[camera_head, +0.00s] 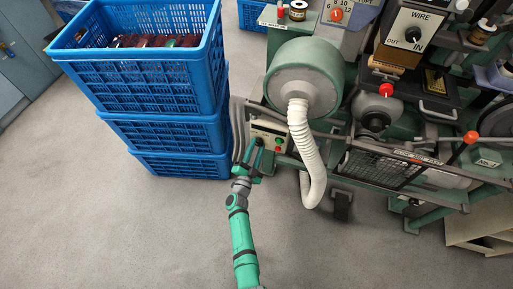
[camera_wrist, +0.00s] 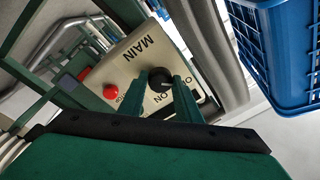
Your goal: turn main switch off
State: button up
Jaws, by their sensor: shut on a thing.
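The main switch is a black round knob (camera_wrist: 160,79) on a cream panel marked MAIN (camera_wrist: 138,50). The panel (camera_head: 268,134) also shows in the head view, low on the green machine. My gripper (camera_wrist: 161,92) has its two green fingers on either side of the knob and is shut on it. The lettering looks upside down in the wrist view, with ON below the knob. The fingers partly hide the knob and its markings. In the head view my gripper (camera_head: 251,160) is at the panel's left part, and the knob is hidden there.
A red button (camera_wrist: 111,91) is on the panel beside the knob. Stacked blue crates (camera_head: 180,132) stand close to the left of my gripper. A white hose (camera_head: 306,150) hangs close to the right. Metal rails run along the machine. The floor in front is clear.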

jog(key=o, duration=1.1)
jog(key=shift+c, duration=0.2)
jog(key=shift+s, duration=0.1)
jog(key=v, duration=1)
jog(key=shift+s, duration=0.35)
jog(key=shift+a+f, duration=0.1)
jog(key=shift+a, duration=0.05)
